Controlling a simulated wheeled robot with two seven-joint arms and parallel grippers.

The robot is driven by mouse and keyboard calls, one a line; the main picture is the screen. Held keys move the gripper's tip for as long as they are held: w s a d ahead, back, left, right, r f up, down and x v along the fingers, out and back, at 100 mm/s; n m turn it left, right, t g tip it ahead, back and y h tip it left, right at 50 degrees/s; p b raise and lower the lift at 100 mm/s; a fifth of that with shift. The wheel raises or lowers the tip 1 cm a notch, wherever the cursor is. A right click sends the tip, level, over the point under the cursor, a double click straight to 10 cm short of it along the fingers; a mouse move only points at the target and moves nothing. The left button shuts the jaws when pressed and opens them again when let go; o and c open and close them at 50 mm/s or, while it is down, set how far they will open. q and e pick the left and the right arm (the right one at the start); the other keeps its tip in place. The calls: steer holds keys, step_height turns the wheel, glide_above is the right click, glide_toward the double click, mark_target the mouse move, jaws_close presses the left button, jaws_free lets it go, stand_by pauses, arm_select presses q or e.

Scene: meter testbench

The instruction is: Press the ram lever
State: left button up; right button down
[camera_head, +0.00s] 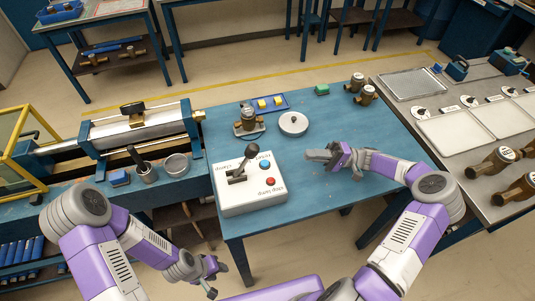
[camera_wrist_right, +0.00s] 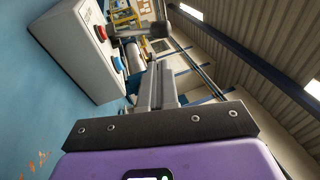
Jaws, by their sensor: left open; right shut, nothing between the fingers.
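The box has a blue button (camera_head: 265,165) and a red button (camera_head: 271,182). My right gripper (camera_head: 312,155) is shut and empty above the blue table, to the right of the box and apart from the lever. Its fingers (camera_wrist_right: 155,88) point towards the lever side in the wrist view. My left gripper (camera_head: 213,279) is open and low, in front of the table edge.
A blue table (camera_head: 340,190) carries a brass meter (camera_head: 248,121), a round grey disc (camera_head: 293,124) and a blue tray (camera_head: 264,106) behind the box. A ram cylinder bench (camera_head: 140,130) stands left. A grey bench (camera_head: 455,150) with trays and meters stands right. The table's front right is clear.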

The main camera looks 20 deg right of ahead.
steer(key=shift+s, duration=0.2)
glide_toward(245, 162)
step_height(245, 162, up, 5)
steer(key=w+a, duration=0.1)
steer(key=a, duration=0.1)
steer(key=shift+w+a+f+p, duration=0.1)
steer(key=shift+a+p, duration=0.1)
steer(key=shift+p, duration=0.25)
